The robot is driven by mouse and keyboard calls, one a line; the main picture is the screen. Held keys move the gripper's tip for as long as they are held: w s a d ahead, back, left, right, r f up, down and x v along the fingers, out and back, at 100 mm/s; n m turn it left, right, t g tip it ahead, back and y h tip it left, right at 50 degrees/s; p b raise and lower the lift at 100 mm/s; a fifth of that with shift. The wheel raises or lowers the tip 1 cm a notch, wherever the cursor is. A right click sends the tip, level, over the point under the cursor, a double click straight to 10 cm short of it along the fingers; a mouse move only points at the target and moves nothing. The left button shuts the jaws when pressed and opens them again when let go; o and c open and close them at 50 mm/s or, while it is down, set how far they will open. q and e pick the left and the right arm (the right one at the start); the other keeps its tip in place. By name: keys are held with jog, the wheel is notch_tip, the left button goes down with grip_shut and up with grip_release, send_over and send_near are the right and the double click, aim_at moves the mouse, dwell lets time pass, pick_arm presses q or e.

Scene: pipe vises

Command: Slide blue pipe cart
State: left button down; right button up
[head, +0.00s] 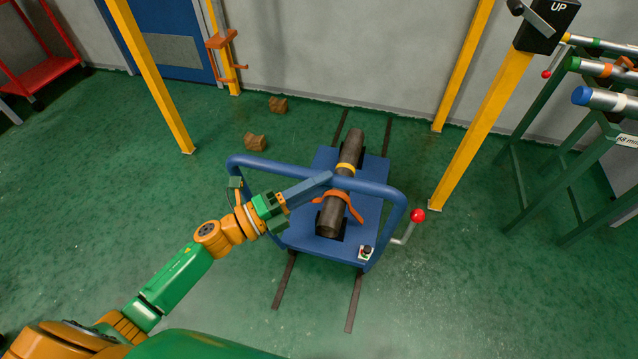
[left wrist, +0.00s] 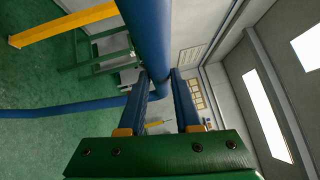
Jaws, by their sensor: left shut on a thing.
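The blue pipe cart (head: 330,248) stands on two dark floor rails (head: 352,302). A dark pipe (head: 333,212) with a yellow band lies along its top, with an orange strap (head: 342,203) across it. A blue push bar (head: 268,163) arches over the near part of the cart. My left gripper (head: 328,179) reaches in from the left and is shut on the push bar near its middle. In the left wrist view, the two fingers (left wrist: 160,82) lie on either side of the blue bar (left wrist: 150,35). My right gripper is out of view.
A red-knobbed lever (head: 418,216) sticks out at the cart's right. Yellow posts (head: 480,125) stand on both sides. Two brown blocks (head: 255,142) lie on the floor behind left. A green pipe rack (head: 560,180) is at the right. The rails run toward the back wall.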

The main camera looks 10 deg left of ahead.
pick_arm(q)
jog(key=shift+r, duration=0.2)
jog(key=c, duration=0.6)
grip_release()
jog(key=shift+s+a, duration=0.1)
jog(key=r+b+v, duration=0.1)
jog(key=b+v, duration=0.1)
jog(key=v, duration=0.5)
jog(key=shift+s+f, duration=0.2)
jog(key=shift+f, duration=0.25)
